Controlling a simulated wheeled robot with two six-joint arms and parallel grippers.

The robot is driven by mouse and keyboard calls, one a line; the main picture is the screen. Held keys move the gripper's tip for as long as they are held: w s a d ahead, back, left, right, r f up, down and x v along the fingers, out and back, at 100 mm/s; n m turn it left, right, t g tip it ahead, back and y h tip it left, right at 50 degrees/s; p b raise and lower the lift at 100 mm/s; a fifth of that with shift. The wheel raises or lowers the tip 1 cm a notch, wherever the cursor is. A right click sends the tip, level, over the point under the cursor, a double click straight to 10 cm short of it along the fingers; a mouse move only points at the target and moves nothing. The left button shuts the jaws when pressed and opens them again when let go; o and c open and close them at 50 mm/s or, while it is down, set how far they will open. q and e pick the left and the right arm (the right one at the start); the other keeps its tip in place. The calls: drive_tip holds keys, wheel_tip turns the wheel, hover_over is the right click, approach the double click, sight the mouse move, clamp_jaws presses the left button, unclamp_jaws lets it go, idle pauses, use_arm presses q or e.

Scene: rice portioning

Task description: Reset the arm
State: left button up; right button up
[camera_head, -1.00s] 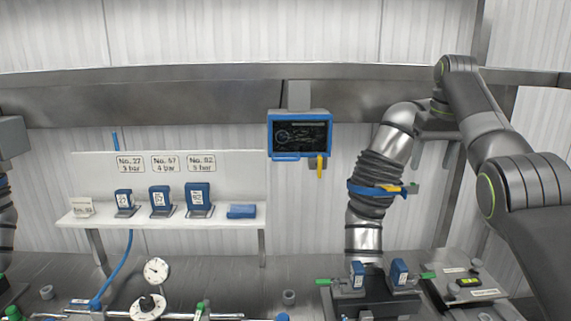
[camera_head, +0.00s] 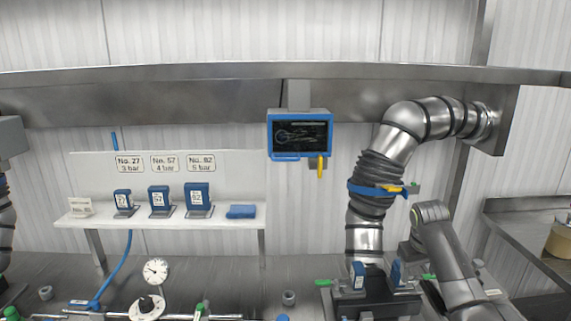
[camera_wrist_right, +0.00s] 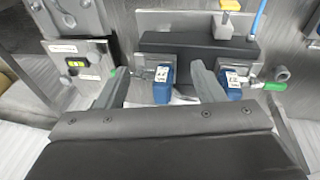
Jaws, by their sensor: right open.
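My right arm (camera_head: 450,257) stands at the lower right in the head view, running down and out of the bottom edge. My right gripper (camera_wrist_right: 161,74) shows in the right wrist view, with its two grey fingers apart and nothing held between them. Beyond the fingertips are two blue labelled blocks, a left one (camera_wrist_right: 163,85) and a right one (camera_wrist_right: 235,83), by a dark fixture (camera_wrist_right: 195,48). I cannot tell whether a finger touches them. My left gripper is not in view.
A silver duct with a ribbed dark sleeve (camera_head: 378,172) rises beside my arm. A blue-framed screen (camera_head: 300,133) hangs on the wall. A white shelf (camera_head: 160,221) carries several blue blocks at left. A steel side table (camera_head: 530,235) stands at right.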

drive_tip(key=s+a+f, duration=0.2)
drive_tip(key=s+f, duration=1.6)
drive_tip(key=s, duration=0.3)
drive_tip(key=s+a+r+m+t, duration=0.1)
drive_tip(key=s+a+r+m, duration=0.1)
drive_tip(key=s, duration=2.3)
wheel_tip(320, 180, down, 28)
drive_tip(key=d+g+b, duration=0.1)
drive_tip(key=d+b, duration=0.1)
drive_tip(key=b, duration=0.3)
drive_tip(key=s+a+f+b, duration=0.1)
drive_tip(key=s+f+b, duration=0.1)
drive_tip(key=s+f, duration=0.5)
drive_tip(key=s+f+g+b, duration=0.1)
drive_tip(key=s+f+b, duration=0.2)
drive_tip(key=s+f, duration=0.5)
wheel_tip(320, 180, down, 7)
drive_tip(key=shift+a+r+y, duration=0.15)
drive_tip(key=shift+a+y, duration=0.2)
drive_tip(key=shift+y, duration=0.05)
